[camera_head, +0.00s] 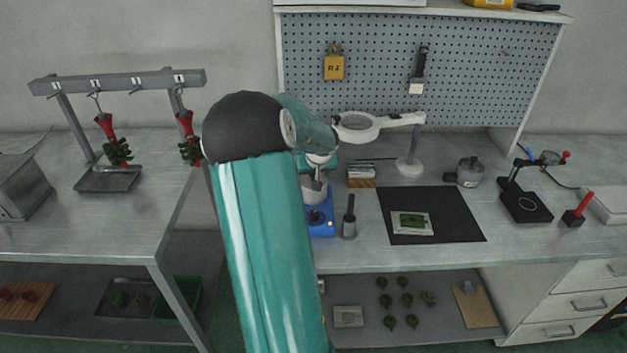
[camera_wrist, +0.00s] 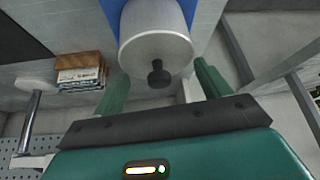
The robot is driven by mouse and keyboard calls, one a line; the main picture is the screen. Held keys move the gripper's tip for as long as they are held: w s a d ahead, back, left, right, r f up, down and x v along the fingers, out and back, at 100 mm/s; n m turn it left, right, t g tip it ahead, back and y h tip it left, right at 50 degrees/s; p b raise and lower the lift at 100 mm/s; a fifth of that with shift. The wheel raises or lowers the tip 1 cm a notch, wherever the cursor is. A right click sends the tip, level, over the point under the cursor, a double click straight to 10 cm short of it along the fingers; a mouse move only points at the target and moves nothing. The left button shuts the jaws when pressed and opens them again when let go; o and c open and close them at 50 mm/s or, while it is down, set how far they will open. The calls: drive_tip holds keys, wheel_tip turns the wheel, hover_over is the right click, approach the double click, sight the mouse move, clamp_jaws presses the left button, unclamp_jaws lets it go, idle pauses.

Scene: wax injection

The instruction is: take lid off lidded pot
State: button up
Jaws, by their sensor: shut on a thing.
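The lidded pot is a grey metal cylinder standing on a blue base; its wall shows in the wrist view (camera_wrist: 135,22). In the head view the pot (camera_head: 313,190) is partly hidden by my arm. The pale round lid (camera_wrist: 140,55) has a black knob (camera_wrist: 158,75) pointing towards the wrist camera. My gripper (camera_wrist: 160,82) has its two green fingers on either side of the lid and is shut on it. The exact contact is hard to see. No gap shows clearly between lid and pot. My gripper (camera_head: 318,166) is small and mostly hidden in the head view.
The blue base (camera_head: 321,222) stands near the bench's front edge. A dark-handled tool (camera_head: 349,218) stands close to its right, with a small stacked block (camera_head: 361,177) behind. A magnifier lamp (camera_head: 357,127) reaches over from the right. A black mat (camera_head: 455,218) lies further right.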

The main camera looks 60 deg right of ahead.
drive_tip(key=shift+r, duration=0.1)
drive_tip(key=shift+r, duration=0.55)
drive_tip(key=shift+w+a+r, duration=0.1)
drive_tip(key=shift+a+r, duration=0.1)
drive_tip(key=shift+r, duration=1.05)
drive_tip(key=a+r, duration=0.9)
drive_tip(key=a, duration=0.4)
drive_tip(key=shift+w+a, duration=0.3)
drive_tip(key=shift+d+r, duration=0.1)
